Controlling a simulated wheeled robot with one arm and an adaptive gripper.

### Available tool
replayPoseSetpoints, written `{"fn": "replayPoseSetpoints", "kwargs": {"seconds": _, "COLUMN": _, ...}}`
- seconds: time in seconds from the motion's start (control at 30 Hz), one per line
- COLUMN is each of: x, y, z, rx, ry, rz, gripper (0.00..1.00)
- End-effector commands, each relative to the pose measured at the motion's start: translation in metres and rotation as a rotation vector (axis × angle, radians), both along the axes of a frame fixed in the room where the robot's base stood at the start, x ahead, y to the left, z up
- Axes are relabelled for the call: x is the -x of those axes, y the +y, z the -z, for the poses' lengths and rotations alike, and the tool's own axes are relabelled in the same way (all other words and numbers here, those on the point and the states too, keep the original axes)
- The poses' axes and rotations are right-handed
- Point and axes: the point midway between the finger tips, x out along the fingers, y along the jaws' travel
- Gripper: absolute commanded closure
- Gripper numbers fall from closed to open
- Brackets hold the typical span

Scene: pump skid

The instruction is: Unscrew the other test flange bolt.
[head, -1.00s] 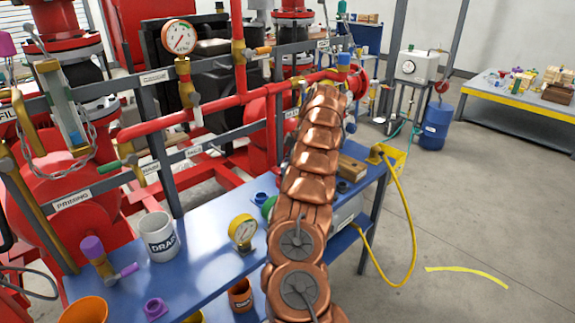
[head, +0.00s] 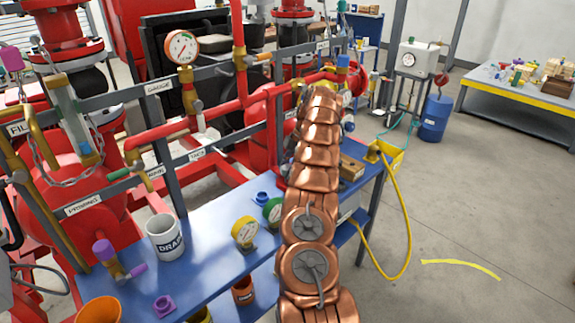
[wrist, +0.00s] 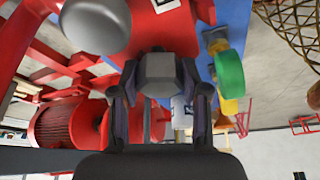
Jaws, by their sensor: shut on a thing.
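My gripper (wrist: 160,92) shows in the wrist view, its two dark fingers closed on either side of a grey hexagonal bolt head (wrist: 158,70). The bolt head sits at the fingertips, facing the camera. Whether its shank is still in a threaded hole is hidden. A red surface (wrist: 170,32) lies behind it, and a rounded grey part (wrist: 95,25) is at upper left. In the head view my copper arm hides the gripper and bolt. A red flange (head: 356,80) on the pipework shows just right of the arm's far end.
Red pipes (head: 190,125) and grey rails run behind. A yellow hose (head: 408,225) hangs at the bench's right. Floor at right is mostly clear.

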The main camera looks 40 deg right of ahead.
Motion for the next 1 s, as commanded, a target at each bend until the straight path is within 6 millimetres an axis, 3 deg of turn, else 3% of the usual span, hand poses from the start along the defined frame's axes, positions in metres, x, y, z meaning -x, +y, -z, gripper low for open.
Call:
{"fn": "replayPoseSetpoints", "kwargs": {"seconds": 0.77, "x": 0.0024, "y": 0.0038, "z": 0.0023, "rx": -0.010, "ry": 0.007, "rz": -0.144, "gripper": 0.91}}
{"fn": "replayPoseSetpoints", "kwargs": {"seconds": 0.8, "x": 0.0025, "y": 0.0039, "z": 0.0024, "rx": -0.010, "ry": 0.007, "rz": -0.144, "gripper": 0.53}}
{"fn": "replayPoseSetpoints", "kwargs": {"seconds": 1.0, "x": 0.0019, "y": 0.0030, "z": 0.0018, "rx": -0.008, "ry": 0.004, "rz": -0.142, "gripper": 0.32}}
